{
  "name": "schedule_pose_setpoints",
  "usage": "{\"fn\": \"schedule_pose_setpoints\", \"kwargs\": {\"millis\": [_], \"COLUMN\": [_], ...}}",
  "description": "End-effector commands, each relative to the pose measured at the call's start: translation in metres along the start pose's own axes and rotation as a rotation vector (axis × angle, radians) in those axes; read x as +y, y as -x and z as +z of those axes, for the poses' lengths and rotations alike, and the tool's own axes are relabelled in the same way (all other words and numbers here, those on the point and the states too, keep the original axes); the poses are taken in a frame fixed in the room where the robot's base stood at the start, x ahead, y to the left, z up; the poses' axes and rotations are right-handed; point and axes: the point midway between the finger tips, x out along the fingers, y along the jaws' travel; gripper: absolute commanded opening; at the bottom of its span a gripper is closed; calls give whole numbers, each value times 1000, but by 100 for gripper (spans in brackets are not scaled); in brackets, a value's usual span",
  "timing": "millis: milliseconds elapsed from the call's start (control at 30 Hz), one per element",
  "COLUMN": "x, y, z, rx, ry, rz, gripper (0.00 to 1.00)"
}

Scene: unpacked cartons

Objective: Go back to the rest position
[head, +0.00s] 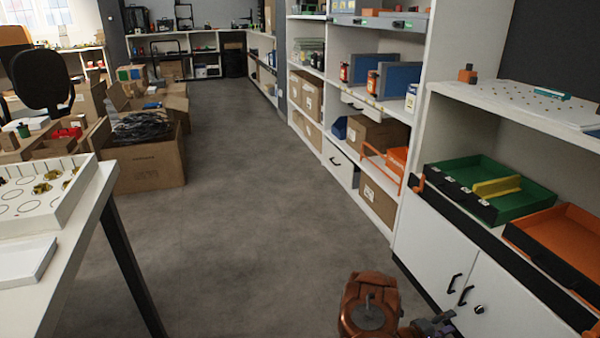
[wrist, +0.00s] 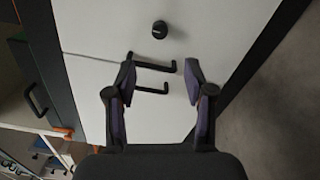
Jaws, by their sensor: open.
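My gripper (wrist: 160,82) is open and empty in the wrist view, its two dark fingers spread apart. Behind the fingers are the white cabinet doors (wrist: 95,95) with two black handles (wrist: 152,90) and a round black lock (wrist: 160,29). I cannot tell how far the fingertips are from the handles. In the head view, part of my arm shows at the bottom, with the gripper (head: 440,327) only partly visible in front of the white cabinet (head: 440,235).
A green tray (head: 535,192) and an orange tray (head: 568,222) sit on the right cabinet. A white table (head: 85,215) stands at left, and an open carton (head: 145,170) with black contents is on the floor. The grey floor (head: 240,160) between is clear.

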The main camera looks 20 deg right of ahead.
Motion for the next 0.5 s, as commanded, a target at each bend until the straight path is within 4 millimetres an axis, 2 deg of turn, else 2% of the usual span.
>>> {"fn": "schedule_pose_setpoints", "kwargs": {"millis": [167, 367, 500], "x": [12, 50, 84], "y": [6, 35, 65], "z": [-14, -64, -103], "rx": [32, 153, 251], "ry": [-49, -217, -340], "rz": [-41, -206, -340], "gripper": [53, 53, 53]}}
